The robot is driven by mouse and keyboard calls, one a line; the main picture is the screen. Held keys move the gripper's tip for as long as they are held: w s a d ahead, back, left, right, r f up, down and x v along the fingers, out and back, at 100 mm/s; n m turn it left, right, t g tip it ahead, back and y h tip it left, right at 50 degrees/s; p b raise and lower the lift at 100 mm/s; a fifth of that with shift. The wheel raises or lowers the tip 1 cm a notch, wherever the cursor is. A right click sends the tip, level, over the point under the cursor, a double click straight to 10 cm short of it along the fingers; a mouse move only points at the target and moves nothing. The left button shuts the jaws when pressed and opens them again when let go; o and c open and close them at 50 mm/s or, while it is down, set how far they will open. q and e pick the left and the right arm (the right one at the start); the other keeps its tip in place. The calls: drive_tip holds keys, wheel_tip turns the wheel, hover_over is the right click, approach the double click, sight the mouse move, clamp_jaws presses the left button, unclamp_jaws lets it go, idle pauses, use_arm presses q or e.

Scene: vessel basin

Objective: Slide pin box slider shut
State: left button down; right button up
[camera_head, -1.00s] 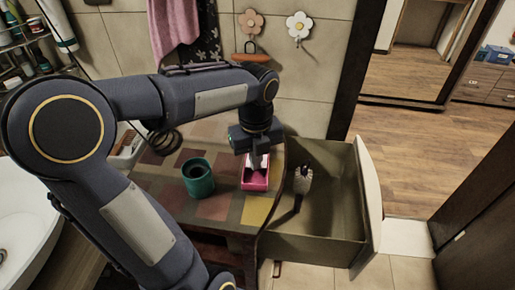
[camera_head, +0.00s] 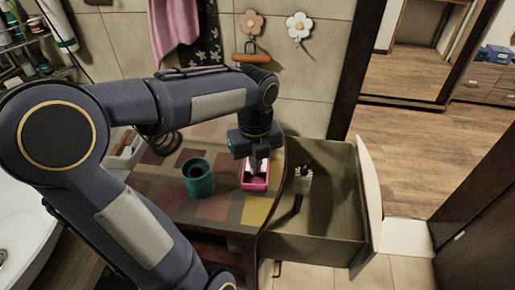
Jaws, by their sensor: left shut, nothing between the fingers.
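The pin box is a small pink box (camera_head: 255,184) near the right edge of the checkered tabletop. Its top looks partly open, with a white part inside and a dark pink hollow toward the front. My left gripper (camera_head: 257,170) points down over the box, its fingers shut and empty, at or inside the box's opening. Whether the fingertips touch the slider cannot be told, as the gripper hides the back of the box. My right gripper is not in view.
A teal cup (camera_head: 198,178) stands left of the box on the tabletop (camera_head: 215,208). An open drawer (camera_head: 330,215) with a brush (camera_head: 302,182) in it lies to the right. A white basin (camera_head: 25,235) is at the far left.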

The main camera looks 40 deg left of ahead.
use_arm(q)
drive_tip(key=shift+s+d, duration=0.35)
drive_tip(key=shift+s, duration=0.15)
idle(0.4)
drive_tip(key=shift+s+d, duration=0.15)
drive_tip(key=shift+s, duration=0.1)
drive_tip(key=shift+s+d, duration=0.15)
drive_tip(key=shift+s, duration=0.1)
idle(0.3)
wheel_tip(320, 180, up, 7)
drive_tip(key=p, duration=0.7)
idle(0.5)
